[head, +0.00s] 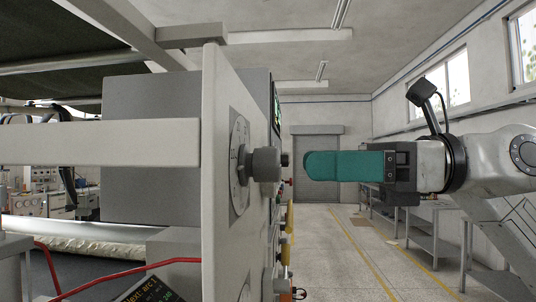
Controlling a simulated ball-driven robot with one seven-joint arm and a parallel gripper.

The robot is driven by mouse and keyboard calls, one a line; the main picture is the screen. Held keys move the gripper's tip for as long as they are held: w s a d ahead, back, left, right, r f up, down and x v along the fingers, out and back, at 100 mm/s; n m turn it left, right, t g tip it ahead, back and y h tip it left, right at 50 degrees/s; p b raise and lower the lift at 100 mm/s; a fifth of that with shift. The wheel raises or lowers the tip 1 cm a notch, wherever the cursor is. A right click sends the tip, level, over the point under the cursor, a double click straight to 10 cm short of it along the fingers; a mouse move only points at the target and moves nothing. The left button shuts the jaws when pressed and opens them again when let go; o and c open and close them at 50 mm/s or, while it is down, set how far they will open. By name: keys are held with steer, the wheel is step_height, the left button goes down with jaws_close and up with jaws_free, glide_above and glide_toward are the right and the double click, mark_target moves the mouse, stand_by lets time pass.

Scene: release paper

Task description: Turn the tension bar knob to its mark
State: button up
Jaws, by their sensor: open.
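The tension bar knob (266,164) is a dark grey round knob that stands out from a dial plate (240,160) on the machine's pale side panel. The dial is seen nearly edge-on, so I cannot read the mark or the knob's angle. My gripper (308,165) has teal fingers and comes in level from the right. It points left at the knob, at about the same height, with a small gap between the fingertips and the knob in the picture. It is open and holds nothing. The fingers overlap in this side view, so the opening between them is hidden.
The pale side panel (221,240) stands upright left of my gripper. Several smaller controls line the machine beyond the knob. Grey tables (415,232) stand along the right wall. A roller shutter (318,175) closes the far end.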

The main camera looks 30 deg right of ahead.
mark_target(271, 164)
steer(key=p+x, duration=0.1)
steer(key=x, duration=0.5)
steer(key=shift+w+a+p, duration=0.15)
steer(key=shift+a+p, duration=0.2)
steer(key=shift+p, duration=0.05)
steer(key=shift+c, duration=0.3)
steer(key=c, duration=1)
